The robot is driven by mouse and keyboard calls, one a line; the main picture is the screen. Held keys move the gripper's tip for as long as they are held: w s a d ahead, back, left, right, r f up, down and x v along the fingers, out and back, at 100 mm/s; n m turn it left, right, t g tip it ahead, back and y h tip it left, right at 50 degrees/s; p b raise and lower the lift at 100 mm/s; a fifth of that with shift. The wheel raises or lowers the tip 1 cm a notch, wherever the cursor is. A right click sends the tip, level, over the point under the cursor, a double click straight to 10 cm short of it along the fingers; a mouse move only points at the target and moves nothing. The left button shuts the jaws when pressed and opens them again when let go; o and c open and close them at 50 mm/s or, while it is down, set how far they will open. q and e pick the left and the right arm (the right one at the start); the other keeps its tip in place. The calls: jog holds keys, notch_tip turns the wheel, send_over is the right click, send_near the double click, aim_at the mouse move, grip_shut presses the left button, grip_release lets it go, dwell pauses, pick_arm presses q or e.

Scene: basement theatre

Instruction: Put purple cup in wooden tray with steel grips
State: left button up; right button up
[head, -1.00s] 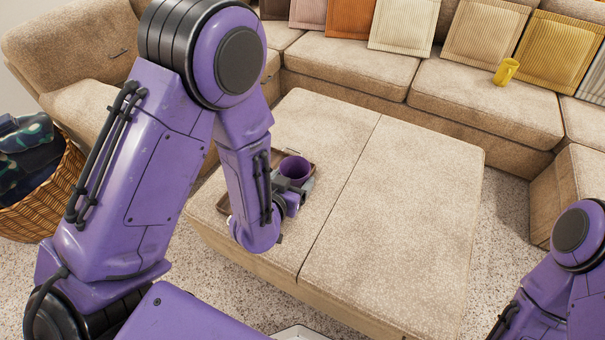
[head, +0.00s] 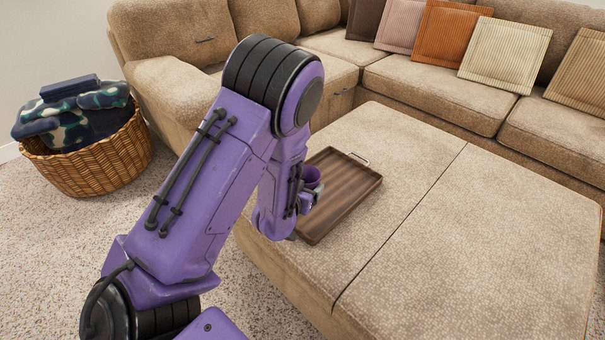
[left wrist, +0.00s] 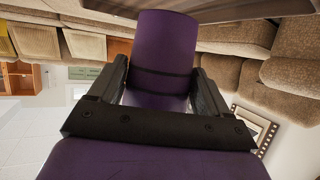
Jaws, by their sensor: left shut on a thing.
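The purple cup (head: 311,177) is in my left gripper (head: 309,197), mostly hidden behind my left forearm in the head view. In the left wrist view the cup (left wrist: 163,60) stands between the two fingers of the gripper (left wrist: 160,90), which is shut on it. The wooden tray (head: 350,193) lies on the ottoman, dark brown with raised rims and a steel grip (head: 358,158) at its far end. The cup is at the tray's left side in the head view; its height over the tray cannot be told. My right gripper is out of view.
The large beige ottoman (head: 450,220) has free room right of the tray. A sectional sofa (head: 440,92) with cushions stands behind it. A wicker basket (head: 95,165) with folded cloth stands on the carpet at left.

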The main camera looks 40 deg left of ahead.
pick_arm(q)
jog(key=f, duration=0.1)
jog(key=w+a+f, duration=0.1)
jog(key=a+f+b, duration=0.1)
jog(key=shift+w+f, duration=0.15)
jog(key=shift+w, duration=0.1)
jog(key=f, duration=0.1)
jog(key=f+b, duration=0.2)
jog(key=shift+w+a+f, duration=0.15)
jog(key=shift+a+f, duration=0.15)
jog(key=shift+f, duration=0.05)
jog(key=shift+r, duration=0.2)
jog(key=o, duration=0.6)
jog(key=shift+f, duration=0.2)
jog(key=o, duration=0.4)
jog(key=shift+r+p, duration=0.25)
jog(key=shift+p, duration=0.05)
jog(key=p+v, duration=0.3)
jog(key=v, duration=0.8)
jog(key=shift+s+d+r, duration=0.15)
jog(key=shift+s, duration=0.35)
